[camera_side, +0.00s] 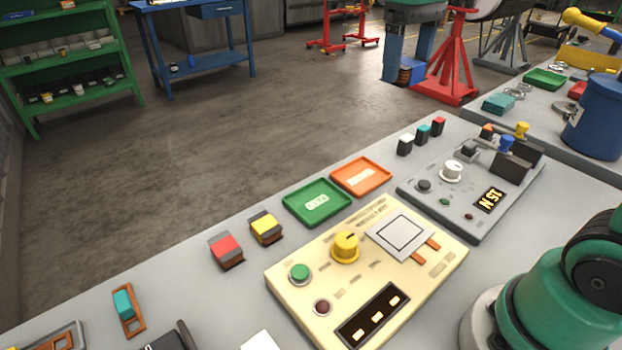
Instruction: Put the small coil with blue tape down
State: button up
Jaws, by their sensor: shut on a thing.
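My gripper is out of view; only a green part of my arm shows at the lower right. I cannot make out a small coil with blue tape for certain. A dark brown block with a red top (227,250) and one with a yellow top (266,228) stand side by side on the grey bench (190,290). A teal piece (123,303) sits in a brown frame at the lower left. A green tray (316,202) and an orange tray (361,177) lie flat, each with a pale label and nothing standing in it.
A cream panel (290,275) with a yellow knob (345,246) fills the middle of the bench. A grey panel (470,215) with a display is behind it. Small white, teal and red-topped blocks (406,144) stand near the far edge. Bare bench lies left of the cream panel.

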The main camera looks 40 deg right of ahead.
send_over(361, 177)
notch_tip(361, 177, down, 5)
notch_tip(361, 177, down, 20)
jog(key=shift+f, duration=0.1)
dwell(0.3)
jog(key=o, duration=1.1)
jog(key=shift+f, duration=0.1)
jog(key=shift+o, duration=0.2)
